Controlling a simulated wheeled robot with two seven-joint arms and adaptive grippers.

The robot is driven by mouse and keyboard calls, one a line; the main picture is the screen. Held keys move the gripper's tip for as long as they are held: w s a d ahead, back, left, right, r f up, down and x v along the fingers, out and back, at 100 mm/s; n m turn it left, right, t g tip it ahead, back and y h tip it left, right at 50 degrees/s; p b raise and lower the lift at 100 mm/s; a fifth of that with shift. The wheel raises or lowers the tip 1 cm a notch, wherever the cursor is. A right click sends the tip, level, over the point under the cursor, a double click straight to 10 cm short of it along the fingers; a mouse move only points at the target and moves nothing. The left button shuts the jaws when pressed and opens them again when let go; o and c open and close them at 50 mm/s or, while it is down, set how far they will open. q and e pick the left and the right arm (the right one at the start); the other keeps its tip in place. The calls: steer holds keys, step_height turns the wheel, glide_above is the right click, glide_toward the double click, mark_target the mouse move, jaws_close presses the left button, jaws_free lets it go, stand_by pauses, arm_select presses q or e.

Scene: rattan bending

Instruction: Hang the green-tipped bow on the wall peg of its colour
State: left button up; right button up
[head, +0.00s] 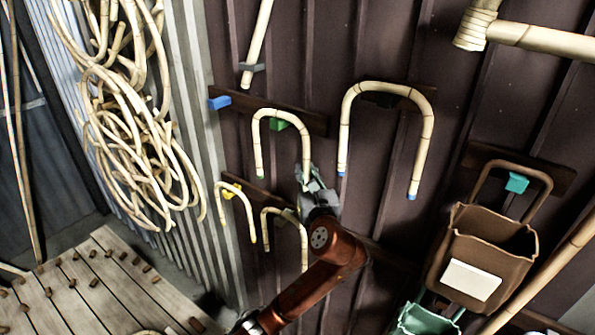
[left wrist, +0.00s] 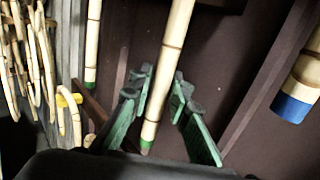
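The green-tipped bow (head: 258,145) is an upside-down U of pale cane on the wall, with its arch over the green peg (head: 279,125). The peg shows just under the arch; contact is hard to tell. My left gripper (head: 313,182) is at the lower end of the bow's right leg. In the left wrist view, the open green fingers (left wrist: 160,108) stand either side of that leg (left wrist: 165,75), with a gap on both sides. Its green tip shows between them, and the other leg (left wrist: 92,45) hangs to the left. My right gripper is not in view.
A larger blue-tipped bow (head: 346,125) hangs close to the right. The blue peg (head: 220,103) to the left is bare. Smaller bows hang below, one at the yellow peg (head: 228,192). A brown bag (head: 448,240) hangs at right, cane coils (head: 125,115) at left.

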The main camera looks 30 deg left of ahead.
arm_select(q)
steer(key=o, duration=0.4)
steer(key=shift+a, duration=0.1)
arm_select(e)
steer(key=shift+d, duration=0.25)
arm_select(q)
steer(key=shift+s+d, duration=0.25)
steer(key=shift+s, duration=0.05)
steer(key=v, duration=1.1)
steer(key=shift+s, duration=0.1)
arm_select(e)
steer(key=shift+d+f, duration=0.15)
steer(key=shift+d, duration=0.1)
